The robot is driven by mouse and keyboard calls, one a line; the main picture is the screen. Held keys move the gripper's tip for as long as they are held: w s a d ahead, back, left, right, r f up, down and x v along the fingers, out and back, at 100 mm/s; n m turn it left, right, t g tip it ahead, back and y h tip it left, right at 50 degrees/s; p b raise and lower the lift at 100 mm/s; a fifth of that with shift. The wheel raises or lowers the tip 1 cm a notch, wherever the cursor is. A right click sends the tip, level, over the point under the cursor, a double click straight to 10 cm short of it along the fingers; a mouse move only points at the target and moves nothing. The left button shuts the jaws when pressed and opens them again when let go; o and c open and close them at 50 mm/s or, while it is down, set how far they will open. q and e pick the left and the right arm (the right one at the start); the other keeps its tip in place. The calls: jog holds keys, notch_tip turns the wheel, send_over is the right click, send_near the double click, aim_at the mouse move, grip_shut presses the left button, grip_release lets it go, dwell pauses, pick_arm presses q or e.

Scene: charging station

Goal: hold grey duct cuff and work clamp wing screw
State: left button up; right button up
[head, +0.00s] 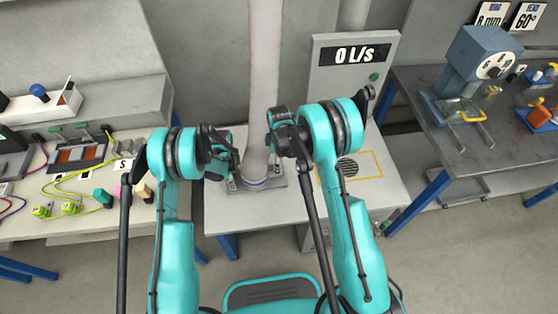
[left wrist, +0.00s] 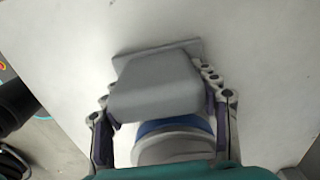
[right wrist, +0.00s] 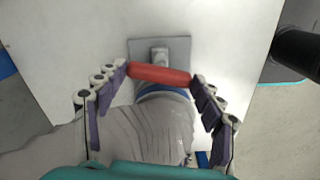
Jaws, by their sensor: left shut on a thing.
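The grey duct (head: 263,90) comes down to a cuff with a blue band (head: 257,183) at the table. In the left wrist view, a grey block (left wrist: 155,85) of the cuff lies between the fingers of my left gripper (left wrist: 162,125), which is shut on it. The blue band (left wrist: 172,126) shows just below. In the right wrist view, the red wing screw (right wrist: 160,75) lies crosswise above a grey plate (right wrist: 176,48). My right gripper (right wrist: 160,80) is open, its fingertips at the two ends of the red bar. Whether they touch it I cannot tell.
A box with a "0 L/s" display (head: 362,54) stands behind right. A round grille (head: 347,167) is set in the white table (head: 385,185). A left bench (head: 85,225) carries wires and connectors. A right bench (head: 425,85) holds a blue-grey machine (head: 480,65).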

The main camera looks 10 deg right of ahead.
jog(key=shift+m, duration=0.3)
jog(key=m, duration=0.4)
jog(key=shift+m, duration=2.6)
jog(key=o, duration=1.2)
jog(key=shift+r, duration=0.1)
notch_tip(320, 180, up, 12)
jog(key=shift+f, duration=0.1)
